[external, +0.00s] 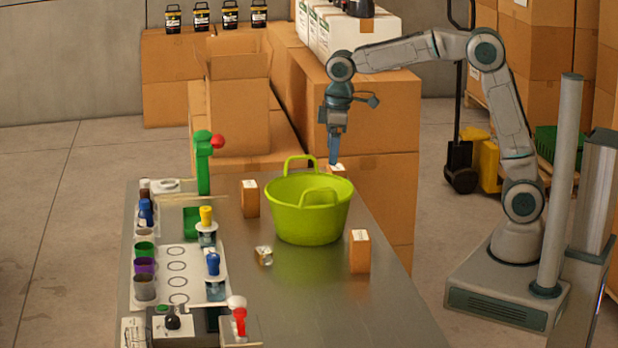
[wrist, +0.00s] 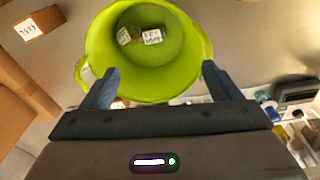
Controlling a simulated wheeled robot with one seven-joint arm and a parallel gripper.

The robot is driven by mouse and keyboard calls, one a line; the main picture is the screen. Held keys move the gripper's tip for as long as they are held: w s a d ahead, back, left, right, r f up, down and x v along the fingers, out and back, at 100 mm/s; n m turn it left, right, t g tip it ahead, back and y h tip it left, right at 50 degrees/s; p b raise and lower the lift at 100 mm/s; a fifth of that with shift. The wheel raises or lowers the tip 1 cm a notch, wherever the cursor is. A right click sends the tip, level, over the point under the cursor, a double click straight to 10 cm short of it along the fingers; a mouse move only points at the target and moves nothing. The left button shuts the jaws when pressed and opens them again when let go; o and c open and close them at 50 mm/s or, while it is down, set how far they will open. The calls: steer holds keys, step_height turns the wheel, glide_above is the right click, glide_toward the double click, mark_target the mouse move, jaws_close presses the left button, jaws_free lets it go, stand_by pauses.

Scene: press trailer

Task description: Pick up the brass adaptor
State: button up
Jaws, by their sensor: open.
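I cannot make out a brass adaptor for certain. A green tub (external: 308,222) with two handles stands on the metal table, and its rim also shows in the wrist view (wrist: 96,45). Inside it, the wrist view shows a small brownish labelled piece (wrist: 124,36) beside a white printed label (wrist: 152,36); their contents are too small to tell. A small clear packet with something brownish (external: 264,255) lies on the table left of the tub. My gripper (external: 334,160) points down above the tub's far side.
Small cardboard boxes stand around the tub: one left (external: 250,200), one front right (external: 360,252), one behind (external: 338,171). A green tool with a red knob (external: 204,160) and a white tray of cups (external: 181,262) fill the table's left.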

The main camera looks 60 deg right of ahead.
steer(key=w+a+f+n, duration=0.25)
steer(key=w+a, duration=0.25)
steer(key=a, duration=0.5)
steer(key=n+g+p, duration=0.1)
steer(key=n+p, duration=0.1)
glide_above(263, 250)
step_height(263, 250, down, 6)
steer(key=f, duration=0.7)
steer(key=shift+s+d+f+p, duration=0.1)
steer(key=shift+d+f+p, duration=0.1)
steer(key=shift+d+p, duration=0.15)
steer(key=shift+a+f+p, duration=0.2)
steer(key=shift+f+p, duration=0.3)
steer(key=shift+f, duration=0.85)
steer(key=shift+a+f+p, duration=0.15)
steer(key=shift+f+p, duration=0.35)
steer(key=shift+f, duration=0.85)
steer(key=c, duration=1.1)
